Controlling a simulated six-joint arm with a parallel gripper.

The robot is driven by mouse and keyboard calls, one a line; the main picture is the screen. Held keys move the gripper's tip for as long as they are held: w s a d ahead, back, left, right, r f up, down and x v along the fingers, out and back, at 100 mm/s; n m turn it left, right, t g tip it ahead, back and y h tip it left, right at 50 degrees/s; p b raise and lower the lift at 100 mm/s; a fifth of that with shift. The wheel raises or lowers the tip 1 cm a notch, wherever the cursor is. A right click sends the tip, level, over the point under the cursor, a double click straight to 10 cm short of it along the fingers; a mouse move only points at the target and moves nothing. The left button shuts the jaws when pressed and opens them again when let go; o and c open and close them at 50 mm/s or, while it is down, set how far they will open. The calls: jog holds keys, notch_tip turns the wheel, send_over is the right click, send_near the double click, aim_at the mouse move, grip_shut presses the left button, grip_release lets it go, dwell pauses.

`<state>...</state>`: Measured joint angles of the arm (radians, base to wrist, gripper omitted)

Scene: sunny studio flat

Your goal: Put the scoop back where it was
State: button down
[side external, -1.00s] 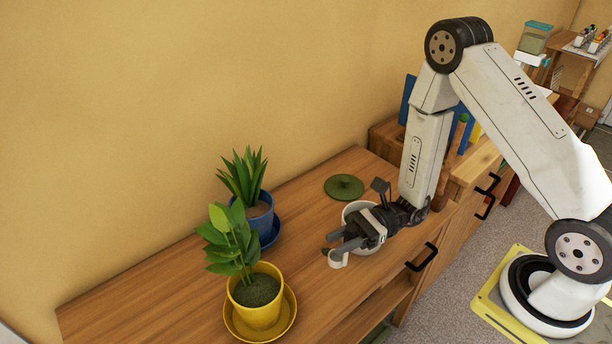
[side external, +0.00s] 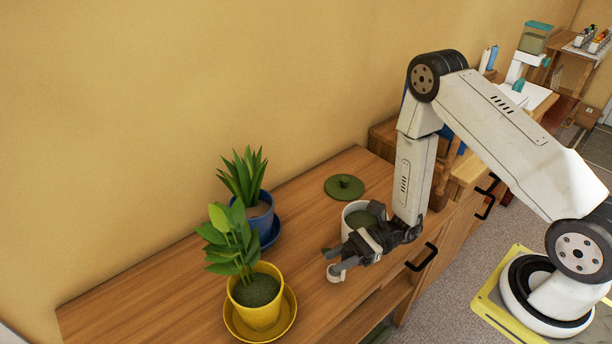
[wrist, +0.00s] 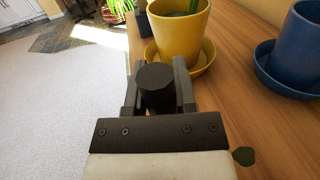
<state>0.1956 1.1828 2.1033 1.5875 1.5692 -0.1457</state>
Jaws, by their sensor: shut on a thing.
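My gripper (side external: 338,262) is shut on the scoop, just in front of the canister. In the wrist view the scoop's dark faceted end (wrist: 157,84) sits between the fingers. In the side view a small pale part of the scoop (side external: 336,275) shows below the fingertips; I cannot tell whether it touches the counter. The white canister (side external: 349,223) stands open behind my gripper, with dark green contents and its front partly hidden. Its green lid (side external: 344,186) lies on the counter behind it. A small dark green flat piece (wrist: 243,156) lies on the counter beside my gripper.
A yellow pot (side external: 259,309) with a leafy plant stands on a yellow saucer to the left; it also shows ahead in the wrist view (wrist: 178,35). A blue pot (side external: 260,217) stands behind it. The wooden counter (side external: 305,292) is clear between the pots and my gripper.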

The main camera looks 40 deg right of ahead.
jog(key=shift+f, duration=0.75)
jog(key=shift+f, duration=0.15)
jog(key=shift+c, duration=2.1)
grip_release()
jog(key=v, duration=1.2)
jog(key=shift+r, duration=0.2)
